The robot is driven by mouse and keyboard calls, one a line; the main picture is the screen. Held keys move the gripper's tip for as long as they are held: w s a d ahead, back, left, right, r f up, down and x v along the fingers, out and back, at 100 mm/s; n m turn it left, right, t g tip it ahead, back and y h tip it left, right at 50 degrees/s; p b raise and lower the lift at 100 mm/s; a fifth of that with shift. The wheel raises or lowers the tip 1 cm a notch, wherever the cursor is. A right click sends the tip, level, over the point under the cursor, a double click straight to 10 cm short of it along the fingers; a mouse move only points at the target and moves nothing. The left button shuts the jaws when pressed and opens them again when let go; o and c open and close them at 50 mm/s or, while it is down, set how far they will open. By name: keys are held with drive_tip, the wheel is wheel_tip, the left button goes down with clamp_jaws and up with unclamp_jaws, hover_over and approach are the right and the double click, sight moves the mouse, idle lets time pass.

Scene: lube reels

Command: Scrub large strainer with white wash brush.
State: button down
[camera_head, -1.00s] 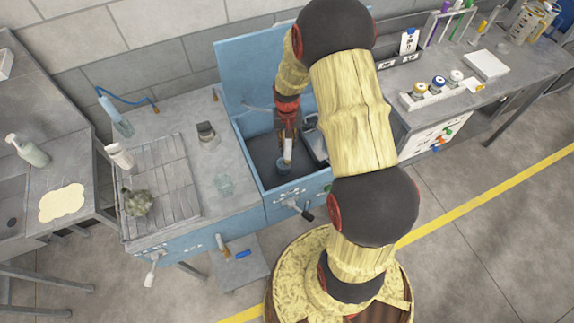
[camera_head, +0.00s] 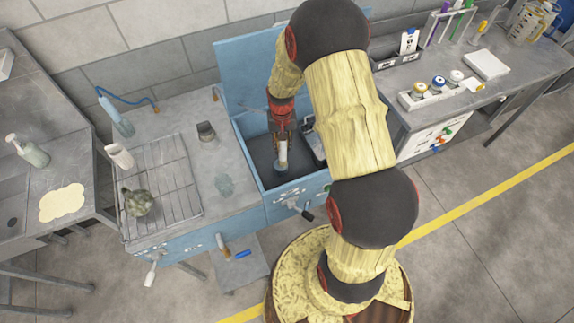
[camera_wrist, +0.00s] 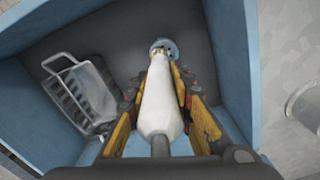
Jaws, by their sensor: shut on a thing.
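My gripper (camera_head: 281,138) is inside the blue wash basin, shut on the white wash brush (camera_head: 282,155). In the wrist view my gripper (camera_wrist: 160,92) holds the brush's long white handle (camera_wrist: 160,102) between its yellow-padded fingers. The brush's pale blue-grey head (camera_wrist: 163,47) points away, low over the dark basin floor; I cannot tell whether it touches. A grey slotted basket with a handle, seemingly the large strainer (camera_wrist: 92,92), sits in the basin left of my gripper, apart from the brush. In the head view, the strainer (camera_head: 318,146) is partly hidden behind my arm.
The basin's blue walls (camera_wrist: 237,75) stand close around my gripper. To the left, a grey counter (camera_head: 215,165) carries a wire rack (camera_head: 175,185) with a greenish lump (camera_head: 138,202), plus bottles. A bench (camera_head: 470,70) with jars stands at the right.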

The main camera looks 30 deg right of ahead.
drive_tip(key=a, duration=0.2)
drive_tip(key=shift+w+a, duration=0.25)
drive_tip(key=shift+a, duration=0.1)
drive_tip(key=shift+s+d, duration=0.15)
drive_tip(key=shift+d, duration=0.75)
drive_tip(key=shift+s+d, duration=0.15)
drive_tip(key=shift+d, duration=0.7)
drive_tip(key=shift+a, duration=0.1)
drive_tip(key=a, duration=0.3)
drive_tip(key=shift+w+a+f, duration=0.1)
drive_tip(key=shift+w+a, duration=0.05)
drive_tip(key=shift+w, duration=0.1)
